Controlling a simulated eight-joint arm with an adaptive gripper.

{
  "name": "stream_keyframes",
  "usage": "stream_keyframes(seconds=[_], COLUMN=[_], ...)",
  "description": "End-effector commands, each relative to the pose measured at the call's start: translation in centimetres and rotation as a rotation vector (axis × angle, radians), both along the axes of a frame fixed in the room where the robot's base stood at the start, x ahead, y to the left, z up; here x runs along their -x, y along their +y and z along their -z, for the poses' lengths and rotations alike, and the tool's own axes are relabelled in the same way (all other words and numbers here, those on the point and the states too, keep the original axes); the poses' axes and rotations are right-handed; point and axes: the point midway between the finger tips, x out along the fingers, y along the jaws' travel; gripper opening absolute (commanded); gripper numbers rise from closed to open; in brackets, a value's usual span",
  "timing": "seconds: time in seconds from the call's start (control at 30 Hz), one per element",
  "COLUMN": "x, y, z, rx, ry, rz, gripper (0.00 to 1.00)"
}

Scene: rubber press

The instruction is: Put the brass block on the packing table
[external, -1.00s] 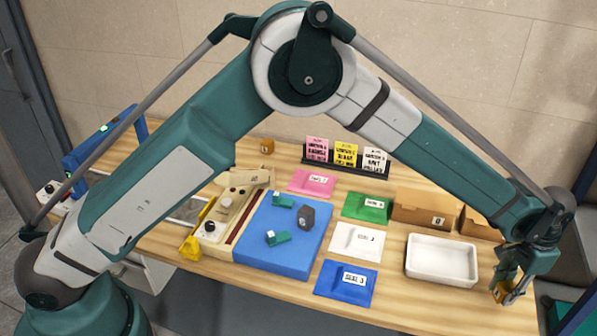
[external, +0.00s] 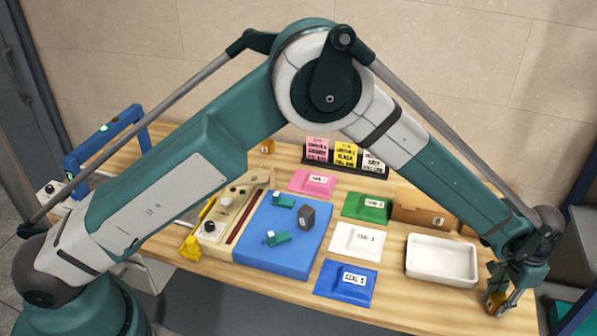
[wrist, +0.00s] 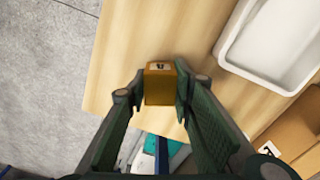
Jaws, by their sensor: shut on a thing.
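My gripper (external: 497,303) is at the right end of the wooden table (external: 415,312). It is shut on a brass-coloured block (external: 493,301) with a dark mark on top. The wrist view shows the block (wrist: 159,88) upright between the two finger pads of the gripper (wrist: 160,90). The block is over the wooden surface (wrist: 130,45), near its edge. I cannot tell whether its underside touches the wood. No label shows which surface is the packing table.
A white tray (external: 441,279) is just left of my gripper, with a cardboard box (external: 419,216) behind it. Coloured packets, including a blue one (external: 345,296), lie left of the tray. A blue mat (external: 262,258) holds small parts. A small brown cube (external: 267,146) stands at the back.

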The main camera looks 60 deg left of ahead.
Motion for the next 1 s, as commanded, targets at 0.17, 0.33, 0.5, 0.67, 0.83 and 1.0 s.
stream_keyframes(seconds=[0.17,0.33,0.5,0.67,0.83,1.0], x=[-0.03,-0.02,-0.01,-0.01,-0.01,-0.01], y=[-0.01,-0.01,0.00,0.00,0.00,0.00], z=[0.59,0.59,0.82,0.90,0.88,0.86], rx=[0.000,0.000,0.000,0.000,0.000,0.000], ry=[0.000,0.000,0.000,0.000,0.000,0.000], rz=[0.000,0.000,0.000,0.000,0.000,0.000], gripper=[0.04,0.04,0.04,0.34,0.39,0.39])
